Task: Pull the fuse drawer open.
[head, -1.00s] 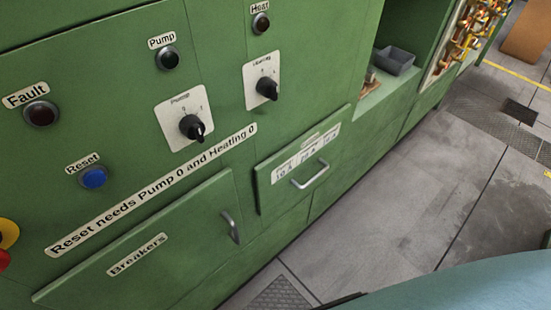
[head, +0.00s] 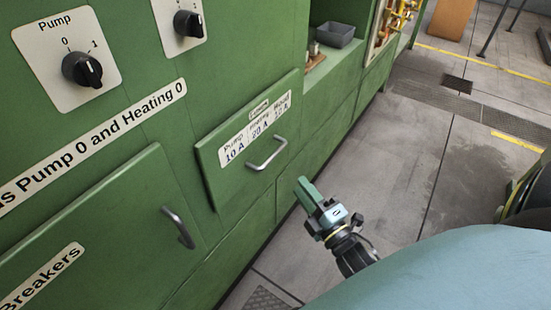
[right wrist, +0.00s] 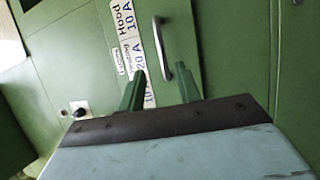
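The fuse drawer (head: 215,165) is a green front panel low on the green cabinet, with a white amp label and a silver bar handle (head: 267,154). It looks closed. My right gripper (head: 304,187) is to the right of and below the handle, apart from it. In the right wrist view, its two green fingers (right wrist: 158,86) stand apart with nothing between them. The handle (right wrist: 162,50) lies ahead of the fingertips there, between their lines. My left gripper is not in view.
The breakers door (head: 110,225) with its own handle (head: 178,228) is left of the drawer. Rotary knobs (head: 82,69) sit above. A grey bin (head: 335,35) stands on a shelf at the back.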

